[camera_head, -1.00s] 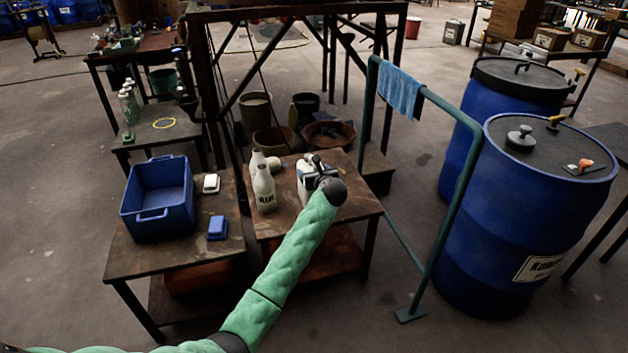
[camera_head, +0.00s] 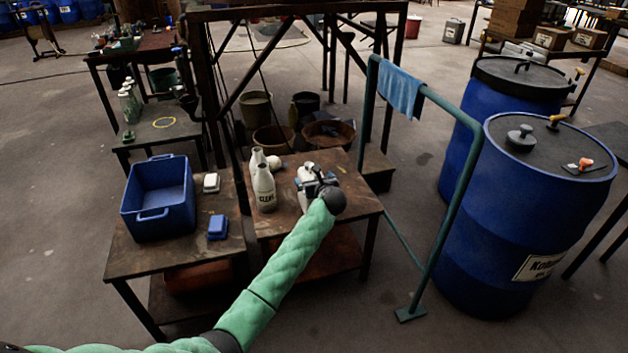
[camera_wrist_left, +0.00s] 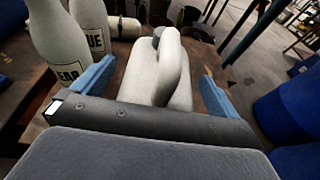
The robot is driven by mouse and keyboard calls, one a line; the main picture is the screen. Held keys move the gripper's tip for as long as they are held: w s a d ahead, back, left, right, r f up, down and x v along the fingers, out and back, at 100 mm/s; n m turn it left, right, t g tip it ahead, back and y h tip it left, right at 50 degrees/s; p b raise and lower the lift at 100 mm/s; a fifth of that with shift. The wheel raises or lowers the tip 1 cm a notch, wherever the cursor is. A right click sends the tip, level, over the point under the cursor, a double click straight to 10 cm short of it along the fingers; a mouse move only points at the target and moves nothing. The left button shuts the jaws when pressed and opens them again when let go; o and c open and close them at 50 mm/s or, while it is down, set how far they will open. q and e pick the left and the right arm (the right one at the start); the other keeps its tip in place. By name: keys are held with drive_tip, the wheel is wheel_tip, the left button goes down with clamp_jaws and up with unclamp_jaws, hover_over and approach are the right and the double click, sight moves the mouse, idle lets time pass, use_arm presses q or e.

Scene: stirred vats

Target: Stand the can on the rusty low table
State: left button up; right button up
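The can (camera_wrist_left: 145,78) is a whitish container with a raised loop handle and a dark cap. It stands on the brown, rusty-looking low table (camera_head: 349,213), beside white bottles. In the head view the can (camera_head: 305,202) is partly hidden by my left gripper (camera_head: 311,181). In the left wrist view the blue fingers of my left gripper (camera_wrist_left: 157,72) are wide apart, one on each side of the can, with gaps between them and it. My right gripper is not in view.
White bottles (camera_head: 264,187) stand just left of the can, one lying behind. Another low table (camera_head: 180,253) to the left holds a blue bin (camera_head: 147,223) and small boxes. A green rail (camera_head: 446,226) with a blue towel and blue drums (camera_head: 497,237) stand right.

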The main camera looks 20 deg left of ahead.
use_arm(q)
drive_tip(key=shift+r, duration=0.1)
drive_tip(key=shift+s+d, duration=0.1)
drive_tip(key=shift+d, duration=0.05)
drive_tip(key=s+d+r+m+t, duration=0.2)
drive_tip(key=s+d+m, duration=0.15)
drive_tip(key=s, duration=0.45)
drive_tip(key=s+d+r+m+t, duration=0.1)
drive_tip(key=s+d+m+t, duration=0.2)
drive_tip(key=s, duration=0.4)
drive_tip(key=s+d+f+m+t+h, duration=0.1)
drive_tip(key=s+d+f+m+h, duration=0.3)
drive_tip(key=s+d+m+h, duration=0.45)
drive_tip(key=s+d+f+m+t+h, duration=0.1)
drive_tip(key=s+d+f+m+h, duration=0.3)
drive_tip(key=m, duration=0.8)
drive_tip(key=s+d+f+m+g+h, duration=0.1)
drive_tip(key=s+d+f+m+g, duration=0.1)
drive_tip(key=s+f+m+g, duration=0.5)
drive_tip(key=s+d+f+m+h, duration=0.1)
drive_tip(key=s+d+f+m, duration=0.2)
drive_tip(key=s+f+m, duration=0.55)
drive_tip(key=s+a+f+m+g+y, duration=0.2)
drive_tip(key=s+f+g, duration=0.3)
drive_tip(key=s+f, duration=0.8)
drive_tip(key=s, duration=0.3)
drive_tip(key=shift+s+a, duration=0.25)
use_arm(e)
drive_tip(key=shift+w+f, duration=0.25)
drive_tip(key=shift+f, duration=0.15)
